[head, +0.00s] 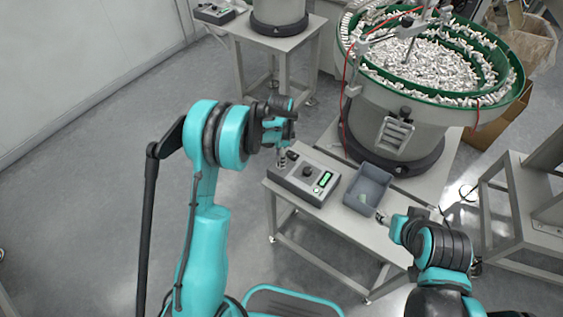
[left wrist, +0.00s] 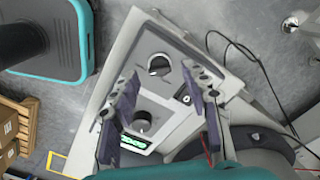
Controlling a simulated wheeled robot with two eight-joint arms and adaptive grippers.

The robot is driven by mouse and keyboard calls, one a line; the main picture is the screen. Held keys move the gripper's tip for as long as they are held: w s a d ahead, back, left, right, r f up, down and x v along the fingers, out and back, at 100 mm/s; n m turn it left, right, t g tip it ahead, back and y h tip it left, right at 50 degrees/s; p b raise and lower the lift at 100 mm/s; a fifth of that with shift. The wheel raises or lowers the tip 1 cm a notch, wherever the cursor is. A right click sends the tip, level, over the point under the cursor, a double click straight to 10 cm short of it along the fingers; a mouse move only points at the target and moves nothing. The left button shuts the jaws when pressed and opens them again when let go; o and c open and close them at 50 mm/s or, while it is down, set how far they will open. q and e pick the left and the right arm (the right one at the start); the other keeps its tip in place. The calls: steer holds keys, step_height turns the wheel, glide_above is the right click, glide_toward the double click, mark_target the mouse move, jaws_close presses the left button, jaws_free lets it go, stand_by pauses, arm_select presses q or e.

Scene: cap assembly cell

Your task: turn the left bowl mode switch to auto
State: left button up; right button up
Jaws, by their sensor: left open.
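The grey control box (head: 303,178) sits on the front table, with a green display (head: 323,180) and a dark knob (head: 307,171). In the left wrist view, its panel shows a round dark selector (left wrist: 158,65) with a pale mark, a second knob (left wrist: 143,121) by the lit display (left wrist: 133,142), and a small black part (left wrist: 182,97). Labels are too small to read. My left gripper (head: 282,157) is over the box's far left end; its open fingers (left wrist: 162,76) flank the selector, apparently empty. My right gripper (head: 382,217) is by the bin; its fingers are unclear.
A grey bin (head: 350,197) stands right of the control box. Behind is the bowl feeder (head: 400,140) with a green rim, full of small pale parts. Another control box (head: 214,13) sits on a back table. The floor at left is clear.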

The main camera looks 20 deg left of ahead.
arm_select(q)
steer(key=shift+f, duration=1.1)
jaws_close()
